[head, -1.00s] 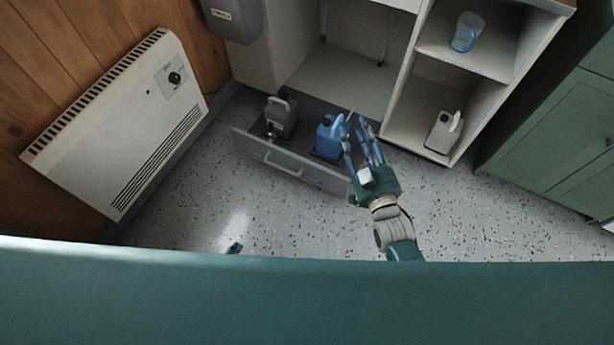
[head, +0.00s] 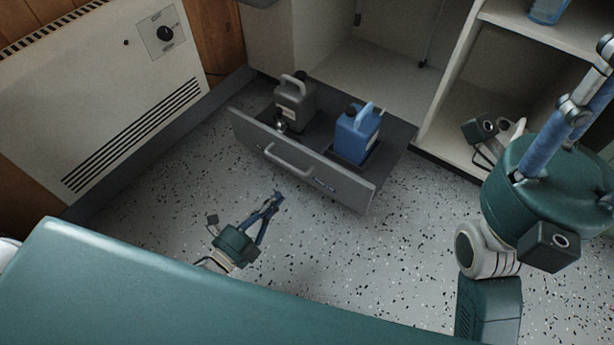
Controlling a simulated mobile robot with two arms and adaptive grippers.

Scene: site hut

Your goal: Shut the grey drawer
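The grey drawer (head: 300,166) is pulled out low over the floor, with a pale bar handle (head: 287,160) on its front. A grey jug (head: 295,101) and a blue jug (head: 356,135) stand inside it. My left gripper (head: 275,201) is in front of the drawer, below its handle in the picture and apart from it. Its fingers converge at the tips with nothing between them. My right gripper (head: 597,75) is large at the right edge, away from the drawer. Its fingers look spread and are partly cut off by the frame.
A white wall heater (head: 110,95) stands left of the drawer. The open shelf unit (head: 455,75) rises behind and to the right, with a blue clear container (head: 548,10) on its upper shelf. The speckled floor (head: 330,250) before the drawer is clear.

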